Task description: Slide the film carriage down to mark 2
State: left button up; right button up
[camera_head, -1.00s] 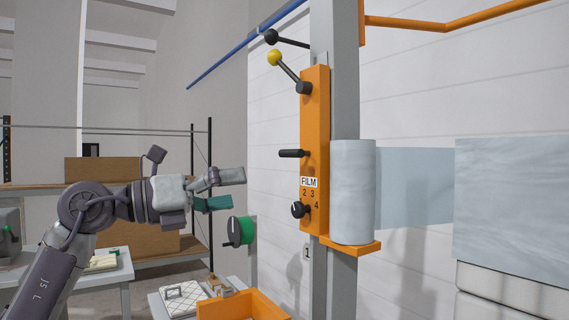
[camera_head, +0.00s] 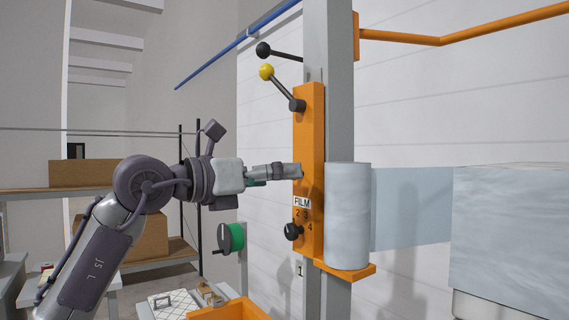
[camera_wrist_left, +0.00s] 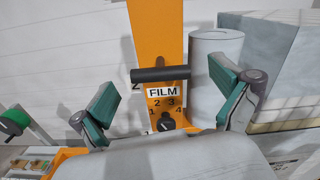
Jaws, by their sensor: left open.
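The film carriage (camera_head: 312,130) is a tall orange plate on a grey upright post, with a FILM label, a knob (camera_head: 293,232) among small numbers, and a pale film roll (camera_head: 347,215) on its shelf. A yellow-balled lever (camera_head: 267,72) tilts up left from its upper part. My left gripper (camera_head: 290,172) is open in front of the plate and hides its black handle in the head view. In the left wrist view the handle (camera_wrist_left: 160,75) lies crosswise between the green-padded fingers, with gaps at both ends. Mark 1 (camera_head: 300,269) shows low on the post; a partly hidden character beside the handle is unclear.
A black-balled lever (camera_head: 263,50) sticks out from the post above the carriage. Film runs right from the roll to a large pale block (camera_head: 508,230).

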pick_arm(q)
jog(key=shift+x, duration=0.95)
jog(key=shift+c, duration=0.2)
